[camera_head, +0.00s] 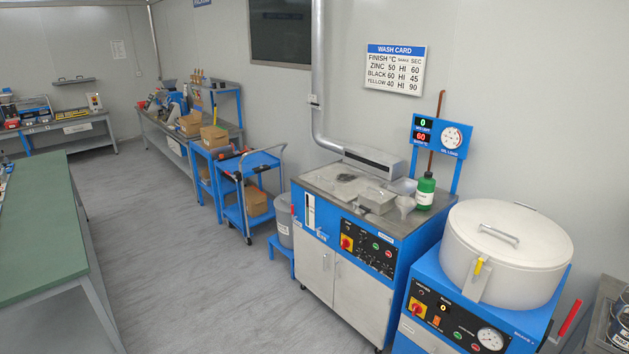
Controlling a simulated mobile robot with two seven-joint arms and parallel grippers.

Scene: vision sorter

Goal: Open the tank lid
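A blue wash station (350,245) with a steel top stands right of the middle. A small grey lid with a handle (376,201) lies flat on its top and looks closed. Right of it, a large round white drum (490,270) stands on a blue cabinet. Its round lid (530,245), with a metal bar handle, is down, and a yellow-tipped latch (478,267) is at its front. The frame does not show which of the two lids is the tank lid. Neither of my grippers is in view.
A green bottle (425,190) and a funnel (404,204) stand on the wash station's top. A grey bucket (284,222) and a blue cart (249,195) are to its left. A green-topped table (35,225) is at far left. The floor between is clear.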

